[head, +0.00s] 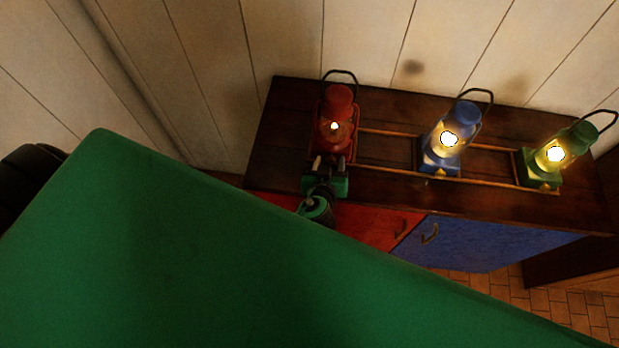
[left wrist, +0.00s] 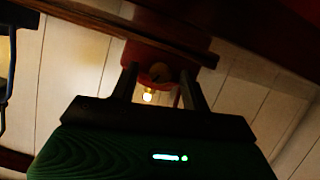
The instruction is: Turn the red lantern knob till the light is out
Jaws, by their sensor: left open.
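The red lantern (head: 339,103) stands upright at the left end of the dark wooden cabinet top. A small, dim flame glows in it. My left gripper (head: 328,163) is open just in front of the lantern's base. In the left wrist view its two fingers (left wrist: 159,78) reach toward the red lantern (left wrist: 150,54), with a small round brownish part, likely the knob (left wrist: 159,73), between them. I cannot tell whether the fingers touch it. The knob is hidden by the gripper in the head view. My right gripper is not in view.
A blue lantern (head: 446,139) and a green lantern (head: 557,155) burn brightly to the right. A low wooden rail (head: 480,183) runs along the cabinet top (head: 296,108). Below are a red door (head: 372,222) and a blue door (head: 480,245). A plank wall stands behind.

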